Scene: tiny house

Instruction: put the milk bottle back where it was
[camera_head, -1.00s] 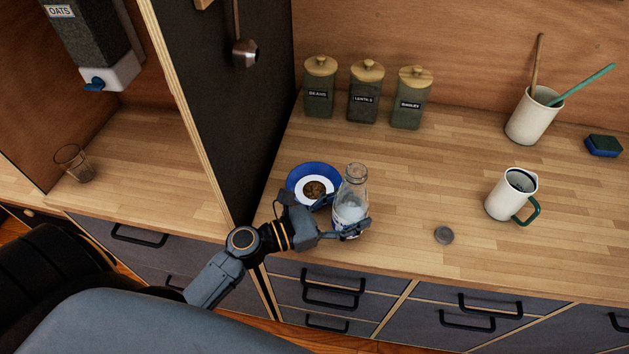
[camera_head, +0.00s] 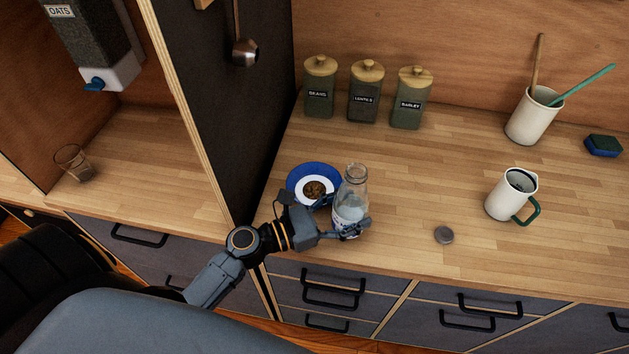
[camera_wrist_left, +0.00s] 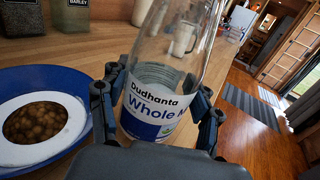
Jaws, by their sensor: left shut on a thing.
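The milk bottle (camera_head: 351,193) is clear glass with a blue and white label that reads "Whole M..." in the left wrist view (camera_wrist_left: 158,105). It stands upright at the front of the wooden counter, just right of a blue plate. My left gripper (camera_head: 346,226) is shut on the bottle's lower part, with a finger on each side of the label (camera_wrist_left: 158,112). The bottle has no cap on and looks mostly empty. Whether its base touches the counter is hard to tell. My right gripper is not in view.
The blue-rimmed plate (camera_head: 301,172) holds brown food. Several green canisters (camera_head: 364,97), a utensil crock (camera_head: 528,122) and a sponge (camera_head: 603,146) are behind. A dark partition (camera_head: 247,130) is left.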

